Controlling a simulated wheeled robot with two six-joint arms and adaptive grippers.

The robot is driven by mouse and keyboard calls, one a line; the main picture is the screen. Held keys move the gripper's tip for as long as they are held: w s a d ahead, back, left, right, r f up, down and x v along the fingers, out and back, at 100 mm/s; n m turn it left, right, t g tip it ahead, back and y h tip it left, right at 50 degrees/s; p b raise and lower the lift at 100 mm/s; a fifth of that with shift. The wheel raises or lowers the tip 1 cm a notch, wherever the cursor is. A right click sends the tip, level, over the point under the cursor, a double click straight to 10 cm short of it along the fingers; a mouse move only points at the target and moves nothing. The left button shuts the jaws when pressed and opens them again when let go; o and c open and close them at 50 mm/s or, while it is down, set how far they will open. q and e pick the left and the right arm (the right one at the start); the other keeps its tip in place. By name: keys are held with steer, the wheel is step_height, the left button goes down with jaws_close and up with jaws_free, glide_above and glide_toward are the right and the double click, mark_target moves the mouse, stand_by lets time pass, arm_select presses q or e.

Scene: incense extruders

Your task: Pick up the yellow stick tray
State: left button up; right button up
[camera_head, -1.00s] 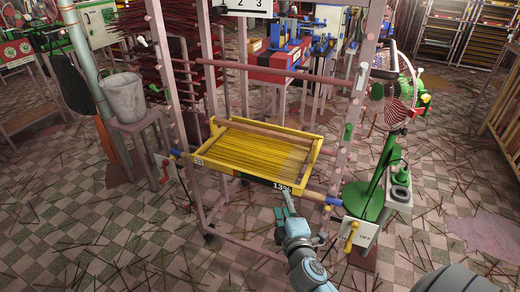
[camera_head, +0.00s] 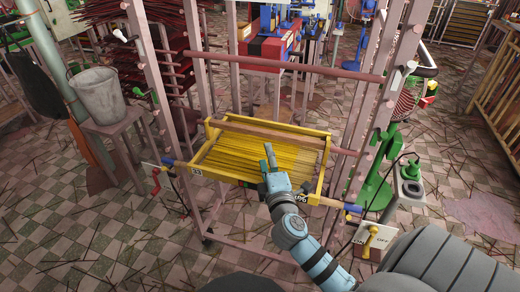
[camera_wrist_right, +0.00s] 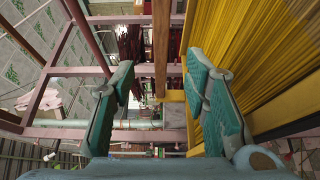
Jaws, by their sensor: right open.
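The yellow stick tray (camera_head: 231,176) sits in the pinkish rack, filled with thin yellow sticks (camera_head: 250,153). My right gripper (camera_head: 268,158) is at the tray's front edge in the head view, overlapping the sticks and hiding part of the front rim. In the right wrist view, its two teal-padded fingers (camera_wrist_right: 162,95) are spread apart with nothing gripped between them. The yellow sticks (camera_wrist_right: 255,50) fill the right side there, behind the right finger. I cannot tell whether that finger touches the tray. My left gripper is not in view.
The rack's posts (camera_head: 153,85) and crossbar (camera_head: 290,65) surround the tray. A grey bucket (camera_head: 97,97) on a stool stands left. A green stand (camera_head: 378,185) and a switch box with a yellow handle (camera_head: 372,238) stand right. Loose sticks litter the checkered floor.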

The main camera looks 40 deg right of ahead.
mark_target(265, 137)
steer(key=b+x, duration=0.1)
steer(key=x, duration=0.5)
steer(key=shift+s+d+f, duration=0.1)
steer(key=shift+d+f, duration=0.05)
steer(key=x, duration=0.2)
steer(key=b+x, duration=0.1)
steer(key=x, duration=0.2)
steer(key=shift+s+d+b, duration=0.15)
steer(key=shift+d+b, duration=0.15)
steer(key=shift+w+d, duration=0.1)
steer(key=shift+w, duration=0.15)
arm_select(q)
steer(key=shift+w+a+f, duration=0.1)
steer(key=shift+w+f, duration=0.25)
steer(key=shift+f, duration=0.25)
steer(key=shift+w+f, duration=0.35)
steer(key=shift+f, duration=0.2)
arm_select(e)
steer(key=shift+c, duration=0.2)
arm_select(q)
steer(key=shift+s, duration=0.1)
arm_select(e)
jaws_close()
